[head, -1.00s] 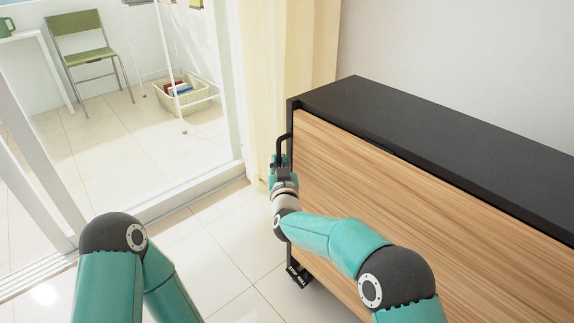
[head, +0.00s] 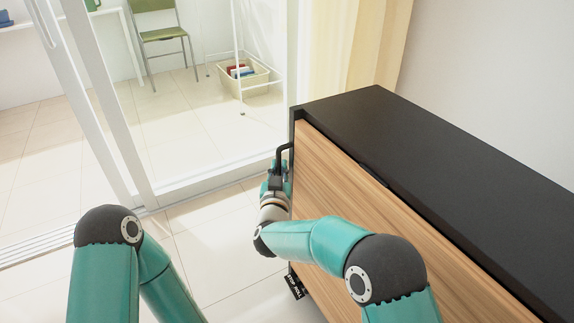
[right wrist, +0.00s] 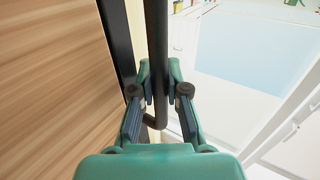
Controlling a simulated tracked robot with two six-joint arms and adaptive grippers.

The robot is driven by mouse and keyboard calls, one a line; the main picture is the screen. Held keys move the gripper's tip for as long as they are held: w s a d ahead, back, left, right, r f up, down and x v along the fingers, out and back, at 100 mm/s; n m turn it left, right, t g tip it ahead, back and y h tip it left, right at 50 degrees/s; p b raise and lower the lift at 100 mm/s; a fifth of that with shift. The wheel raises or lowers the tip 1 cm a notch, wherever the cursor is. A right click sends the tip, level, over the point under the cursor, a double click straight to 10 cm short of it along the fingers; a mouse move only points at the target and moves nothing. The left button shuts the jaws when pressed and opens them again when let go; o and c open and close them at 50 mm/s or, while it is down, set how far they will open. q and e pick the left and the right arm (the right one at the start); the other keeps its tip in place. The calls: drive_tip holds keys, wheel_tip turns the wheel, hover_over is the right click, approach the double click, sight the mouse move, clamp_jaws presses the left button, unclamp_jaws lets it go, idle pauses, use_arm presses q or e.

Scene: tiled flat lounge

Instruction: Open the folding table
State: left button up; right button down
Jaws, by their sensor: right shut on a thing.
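The folding table (head: 430,165) stands on the right in the head view. It has a black top and an upright wood-grain panel (head: 350,190) facing me. My right gripper (head: 277,170) is shut on this handle. The right wrist view shows the fingers (right wrist: 159,78) on both sides of the dark handle bar (right wrist: 157,40), with the wood panel to the left. My left arm shows at the lower left of the head view; its gripper is out of view.
A black tag with white lettering (head: 294,284) is low at the table's end. A white sliding door frame (head: 215,178) and cream curtain (head: 378,45) stand behind. Beyond are a green chair (head: 160,35) and a cream basket (head: 243,82). Tiled floor left of the table is clear.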

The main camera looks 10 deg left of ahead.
drive_tip(key=shift+s+a, duration=0.2)
drive_tip(key=shift+s, duration=0.05)
drive_tip(key=shift+s+a+f, duration=0.15)
drive_tip(key=c, duration=1.4)
unclamp_jaws()
drive_tip(key=shift+s, duration=0.1)
drive_tip(key=shift+s+d, duration=0.2)
drive_tip(key=shift+s, duration=1.6)
drive_tip(key=shift+s+d, duration=0.15)
drive_tip(key=shift+s, duration=1.65)
